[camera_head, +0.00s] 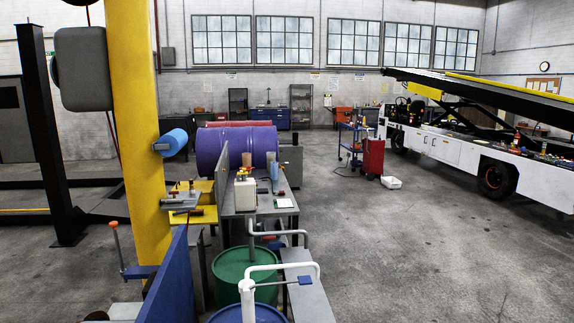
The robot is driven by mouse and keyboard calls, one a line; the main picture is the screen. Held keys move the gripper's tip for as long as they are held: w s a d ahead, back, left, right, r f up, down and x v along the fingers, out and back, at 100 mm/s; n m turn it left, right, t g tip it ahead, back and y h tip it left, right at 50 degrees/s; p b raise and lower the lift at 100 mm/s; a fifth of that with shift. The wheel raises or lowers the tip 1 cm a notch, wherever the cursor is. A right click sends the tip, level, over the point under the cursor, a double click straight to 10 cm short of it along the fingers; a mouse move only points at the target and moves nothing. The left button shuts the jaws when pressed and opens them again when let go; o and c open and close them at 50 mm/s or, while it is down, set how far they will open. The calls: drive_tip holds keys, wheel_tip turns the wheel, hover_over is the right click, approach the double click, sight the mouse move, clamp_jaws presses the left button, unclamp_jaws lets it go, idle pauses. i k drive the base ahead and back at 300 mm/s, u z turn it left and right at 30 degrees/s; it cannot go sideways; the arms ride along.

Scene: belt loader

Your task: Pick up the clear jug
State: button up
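A pale, whitish container (245,192) with small coloured parts at its top stands upright on a grey workbench (277,205) left of centre. It is the only thing in view that looks like the clear jug, but it is small and I cannot tell whether it is see-through. Its lower part shows and nothing stands in front of it. My gripper is not in view.
Ahead of the bench stand a green drum (231,268) and a blue drum with bent pump pipes. A yellow post (141,130) and blue panel (166,285) flank the left. Open floor (400,240) lies right, towards a white belt loader (455,152).

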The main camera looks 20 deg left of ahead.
sight(271, 156)
drive_tip(key=z, duration=0.15)
drive_tip(key=i, duration=4.35)
drive_tip(key=u, duration=0.4)
